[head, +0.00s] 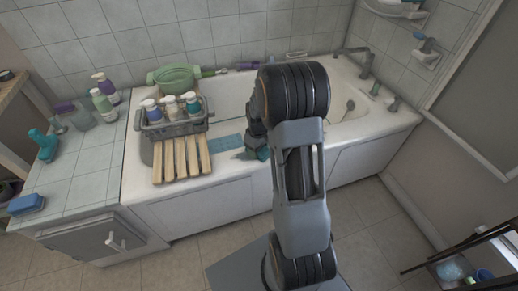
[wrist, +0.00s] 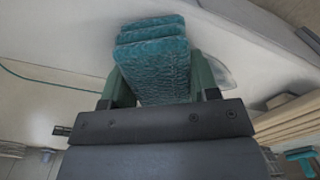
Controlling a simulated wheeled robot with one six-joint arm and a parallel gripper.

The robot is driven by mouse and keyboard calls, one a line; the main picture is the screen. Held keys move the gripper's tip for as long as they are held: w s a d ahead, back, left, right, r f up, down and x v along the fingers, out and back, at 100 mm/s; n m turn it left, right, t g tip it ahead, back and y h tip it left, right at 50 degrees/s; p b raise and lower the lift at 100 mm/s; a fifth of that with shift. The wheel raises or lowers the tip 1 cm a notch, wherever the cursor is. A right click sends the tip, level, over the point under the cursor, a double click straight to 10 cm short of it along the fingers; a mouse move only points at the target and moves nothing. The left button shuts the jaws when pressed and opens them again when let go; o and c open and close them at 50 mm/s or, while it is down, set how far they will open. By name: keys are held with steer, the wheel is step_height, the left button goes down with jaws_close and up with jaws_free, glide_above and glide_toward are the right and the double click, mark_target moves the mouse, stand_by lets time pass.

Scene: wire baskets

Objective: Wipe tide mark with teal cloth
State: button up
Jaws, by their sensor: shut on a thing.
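My gripper (wrist: 155,88) is shut on a folded teal cloth (wrist: 155,62), with a green finger on each side of it. The cloth's far end is over the white bath surface; I cannot tell whether it touches. A grey, rounded patch (wrist: 220,72), possibly the tide mark, shows just right of the cloth in the wrist view. In the head view my gripper (head: 257,147) is at the near side of the bathtub (head: 200,196), partly hidden by my arm. The tide mark cannot be made out there.
A wooden slatted rack (head: 181,160) and a grey wire basket (head: 172,128) with several bottles span the tub's left end. A green basin (head: 174,78) is at the back rim. A blue mat (head: 224,142) lies inside the tub. A thin teal line (wrist: 50,84) crosses the white surface.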

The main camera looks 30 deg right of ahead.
mark_target(224, 163)
steer(key=shift+a, duration=0.15)
steer(key=shift+w+a, duration=0.2)
steer(key=shift+a, duration=0.8)
steer(key=shift+w+a, duration=0.2)
steer(key=shift+a, duration=0.8)
steer(key=shift+a, duration=0.15)
steer(key=shift+w+a+p, duration=0.25)
steer(key=shift+a, duration=0.8)
steer(key=shift+w+a+p, duration=0.2)
steer(key=shift+a, duration=0.8)
steer(key=shift+w+a, duration=0.25)
steer(key=shift+a, duration=0.85)
steer(key=shift+w+a, duration=0.2)
steer(key=shift+a, duration=0.85)
